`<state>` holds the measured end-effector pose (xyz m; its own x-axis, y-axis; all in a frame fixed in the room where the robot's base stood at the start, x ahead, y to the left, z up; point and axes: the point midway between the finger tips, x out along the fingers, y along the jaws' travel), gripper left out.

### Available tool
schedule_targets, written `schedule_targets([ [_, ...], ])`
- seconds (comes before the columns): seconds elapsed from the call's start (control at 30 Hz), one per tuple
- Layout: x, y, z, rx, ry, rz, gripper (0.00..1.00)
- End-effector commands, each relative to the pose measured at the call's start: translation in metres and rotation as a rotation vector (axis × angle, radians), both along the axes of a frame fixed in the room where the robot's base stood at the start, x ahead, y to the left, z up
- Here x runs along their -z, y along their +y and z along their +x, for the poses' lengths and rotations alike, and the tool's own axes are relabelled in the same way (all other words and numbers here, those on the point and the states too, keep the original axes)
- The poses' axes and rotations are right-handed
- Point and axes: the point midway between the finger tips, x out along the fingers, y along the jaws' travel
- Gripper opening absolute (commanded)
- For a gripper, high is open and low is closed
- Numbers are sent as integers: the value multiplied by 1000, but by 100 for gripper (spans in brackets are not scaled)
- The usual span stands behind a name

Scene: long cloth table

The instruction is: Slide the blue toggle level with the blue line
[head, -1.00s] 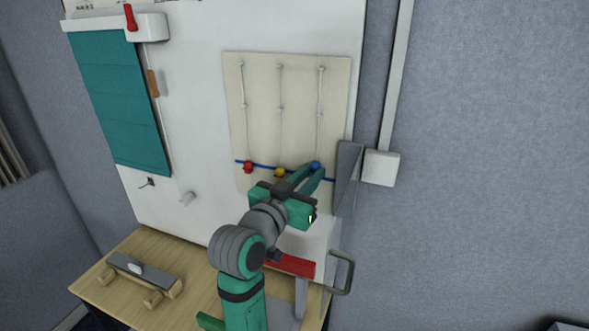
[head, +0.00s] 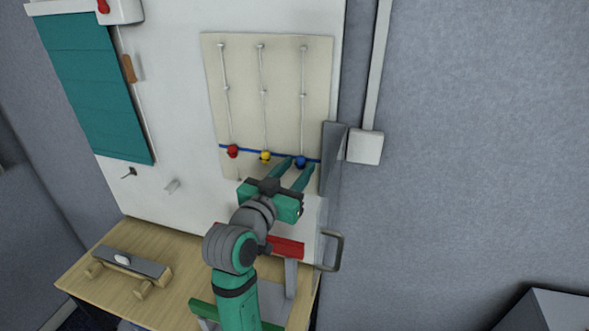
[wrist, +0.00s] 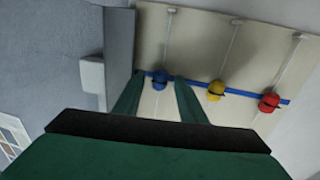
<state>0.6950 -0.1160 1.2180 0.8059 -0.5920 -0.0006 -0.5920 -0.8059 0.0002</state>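The blue toggle (head: 300,162) is on the rightmost rod of the cream panel (head: 282,110) in the head view. It overlaps the blue line (head: 248,153), about level with it. The wrist view also shows the blue toggle (wrist: 160,76) on the blue line (wrist: 240,92). My gripper (head: 299,167) is open, with one green finger on each side of the toggle in the picture. In the wrist view a gap shows between the toggle and each finger. My gripper (wrist: 158,82) holds nothing.
A yellow toggle (head: 265,156) and a red toggle (head: 233,151) sit on the blue line left of the blue one. A wooden table (head: 150,300) with a handled grey block (head: 127,262) lies below.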

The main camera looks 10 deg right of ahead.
Motion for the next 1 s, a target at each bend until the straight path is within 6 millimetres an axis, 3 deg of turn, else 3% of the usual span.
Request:
schedule_targets([
  [0.27,-1,5,-4,-3,-1,-1,37],
  [0.73,0,51,-67,-4,-1,0,37],
  [1.0,0,64,-86,-2,0,0,37],
])
